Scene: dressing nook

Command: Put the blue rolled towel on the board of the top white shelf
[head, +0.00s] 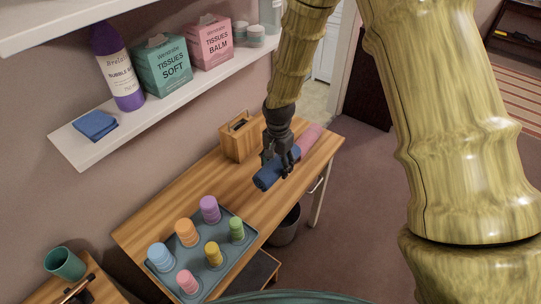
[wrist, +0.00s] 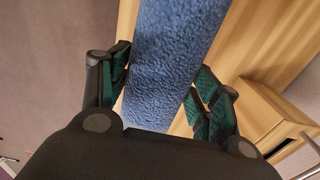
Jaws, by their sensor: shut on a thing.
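The blue rolled towel (head: 267,177) is in my gripper (head: 281,160), over the right part of the wooden table. In the wrist view the blue towel (wrist: 175,55) lies between both finger pads of my gripper (wrist: 160,100), which is shut on it. A pink roll (head: 311,137) shows just behind the blue one in the head view.
The lower shelf holds a purple bottle (head: 118,68), a green tissue box (head: 163,66), a pink tissue box (head: 209,43), jars and a folded blue cloth (head: 95,124). A wooden box (head: 238,139) and a tray (head: 219,256) of colored stacked pieces stand on the table (head: 150,225).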

